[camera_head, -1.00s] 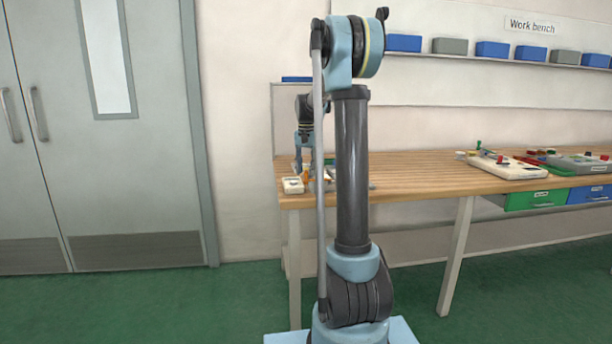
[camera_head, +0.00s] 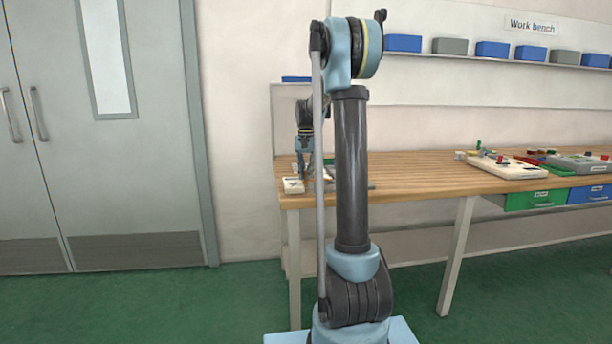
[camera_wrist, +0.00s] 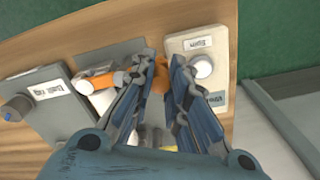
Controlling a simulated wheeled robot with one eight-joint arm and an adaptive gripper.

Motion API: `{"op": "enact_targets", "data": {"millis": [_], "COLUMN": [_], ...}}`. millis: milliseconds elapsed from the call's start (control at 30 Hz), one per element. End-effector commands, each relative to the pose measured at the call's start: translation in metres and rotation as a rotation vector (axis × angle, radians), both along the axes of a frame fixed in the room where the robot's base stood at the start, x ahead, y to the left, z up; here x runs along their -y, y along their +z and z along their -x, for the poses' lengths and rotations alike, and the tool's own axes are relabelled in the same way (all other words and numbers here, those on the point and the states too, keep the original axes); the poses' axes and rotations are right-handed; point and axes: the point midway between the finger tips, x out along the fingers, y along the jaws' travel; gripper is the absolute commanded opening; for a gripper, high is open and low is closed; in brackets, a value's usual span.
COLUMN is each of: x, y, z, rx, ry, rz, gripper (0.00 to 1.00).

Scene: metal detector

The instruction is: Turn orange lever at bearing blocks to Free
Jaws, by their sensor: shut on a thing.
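In the wrist view, my gripper (camera_wrist: 164,62) is shut on an orange part (camera_wrist: 160,82), which shows between the two fingertips. Another orange piece, shaped like a lever arm (camera_wrist: 97,82), lies just left of the fingers over a pale block (camera_wrist: 101,100). I cannot tell whether the two orange parts are one lever. The fingers hide much of the mount and any markings under them. In the head view, my gripper is small and partly behind my arm at the bench's left end, and the lever cannot be made out.
A cream panel with a round white knob (camera_wrist: 203,67) and labels is close right of the fingers. A grey box with a dark knob (camera_wrist: 17,107) is at left. The wooden bench (camera_head: 420,170) has clear room mid-length; several devices stand at its right.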

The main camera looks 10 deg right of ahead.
Motion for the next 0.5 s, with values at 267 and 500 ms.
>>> {"op": "enact_targets", "data": {"millis": [267, 500], "x": [-0.001, 0.001], "y": [0.0, 0.0], "z": [-0.004, -0.013], "rx": [0.0, 0.0], "ry": [-0.082, -0.265], "rz": [-0.001, -0.001], "gripper": [0.0, 0.0]}}
